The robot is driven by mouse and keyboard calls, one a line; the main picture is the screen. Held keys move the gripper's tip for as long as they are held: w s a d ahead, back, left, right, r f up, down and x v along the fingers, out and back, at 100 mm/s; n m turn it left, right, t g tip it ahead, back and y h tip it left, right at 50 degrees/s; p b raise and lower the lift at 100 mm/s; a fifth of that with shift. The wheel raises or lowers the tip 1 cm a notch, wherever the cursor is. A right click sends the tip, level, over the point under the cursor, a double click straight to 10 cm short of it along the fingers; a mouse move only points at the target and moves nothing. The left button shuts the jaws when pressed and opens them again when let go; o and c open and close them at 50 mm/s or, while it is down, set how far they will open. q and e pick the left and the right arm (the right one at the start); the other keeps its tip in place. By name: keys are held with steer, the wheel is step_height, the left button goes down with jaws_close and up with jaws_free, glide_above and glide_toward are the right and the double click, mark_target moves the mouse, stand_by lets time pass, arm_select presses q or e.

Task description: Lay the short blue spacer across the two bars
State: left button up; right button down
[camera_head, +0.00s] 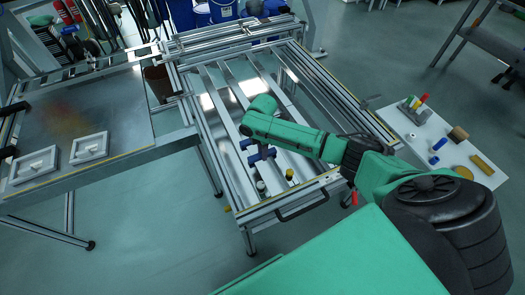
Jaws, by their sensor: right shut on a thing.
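My right arm reaches in from the lower right over the metal frame (238,208), its forearm hiding part of the bars. My right gripper (257,151) is low over the frame, small and partly hidden. It is shut on a short blue spacer (263,155), which shows beside the green wrist. Another small blue piece (245,144) shows just left of it. Parallel silver bars (215,93) run lengthwise inside the frame, and a second bar (236,88) lies to their right. I cannot tell whether the spacer touches the bars. My left gripper is not seen.
A white side table (455,165) at right holds a blue cylinder (440,144), yellow and brown pieces and a grey block. A metal panel table (90,110) with two white framed parts stands at left. A yellow-topped post (289,174) stands near the frame's front.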

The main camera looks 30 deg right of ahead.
steer(key=shift+f, duration=0.2)
steer(key=c, duration=0.6)
jaws_free()
step_height(320, 180, up, 14)
steer(key=shift+r, duration=0.25)
